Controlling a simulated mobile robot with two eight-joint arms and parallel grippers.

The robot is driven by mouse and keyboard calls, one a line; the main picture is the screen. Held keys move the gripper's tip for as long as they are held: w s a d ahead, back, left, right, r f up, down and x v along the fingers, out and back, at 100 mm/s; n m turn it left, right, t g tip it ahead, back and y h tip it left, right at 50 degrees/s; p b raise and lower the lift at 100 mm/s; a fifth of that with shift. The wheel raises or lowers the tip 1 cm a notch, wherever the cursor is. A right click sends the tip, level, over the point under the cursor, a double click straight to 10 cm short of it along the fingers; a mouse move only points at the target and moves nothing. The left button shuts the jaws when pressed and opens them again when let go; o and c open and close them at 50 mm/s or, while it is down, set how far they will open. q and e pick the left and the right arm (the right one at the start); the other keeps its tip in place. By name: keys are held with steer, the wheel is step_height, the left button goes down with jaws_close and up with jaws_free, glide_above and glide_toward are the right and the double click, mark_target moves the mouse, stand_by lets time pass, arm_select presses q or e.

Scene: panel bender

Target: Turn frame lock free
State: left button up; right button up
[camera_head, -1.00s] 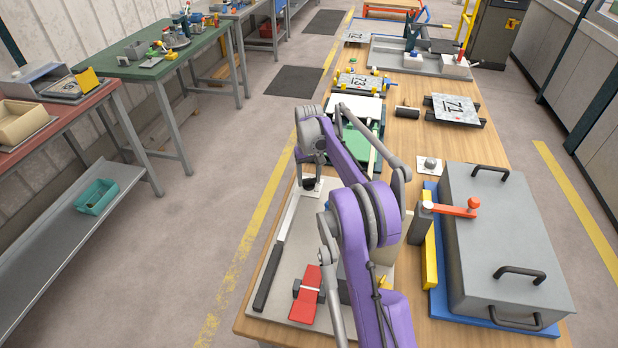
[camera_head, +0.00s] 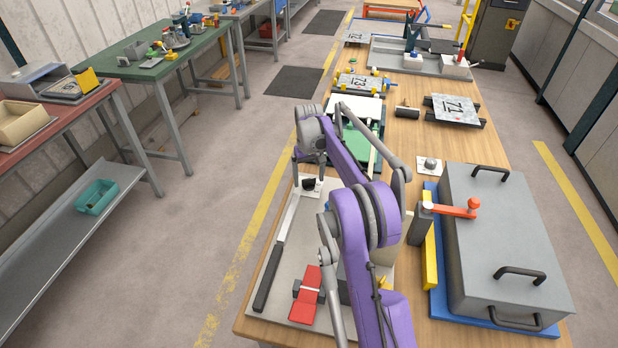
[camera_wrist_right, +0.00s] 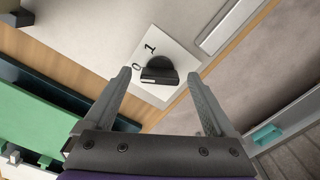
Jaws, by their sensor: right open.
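A black rotary knob (camera_head: 308,184) sits on a white plate (camera_wrist_right: 176,50) marked 0 and 1, at the far left corner of the pale machine panel. In the right wrist view the knob (camera_wrist_right: 158,74) shows its dark grip bar near the 0. My right gripper (camera_wrist_right: 159,77) is open, its two grey fingers on either side of the knob in the picture. In the head view this gripper (camera_head: 309,176) is above the knob; I cannot tell whether it touches. An orange lever (camera_head: 450,209) on a grey post stands by the grey lidded box. My left gripper is not in view.
The grey box (camera_head: 505,240) with black handles stands on a blue base at the right. A red lever (camera_head: 305,295) and a long black-handled bar (camera_head: 270,270) lie on the panel. A green fixture (camera_head: 375,150) is just beyond the knob. The left aisle is clear.

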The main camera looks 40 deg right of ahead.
mark_target(309, 179)
step_height(309, 179, up, 10)
steer(key=shift+r+p, duration=0.25)
steer(key=shift+p, duration=0.1)
stand_by(0.5)
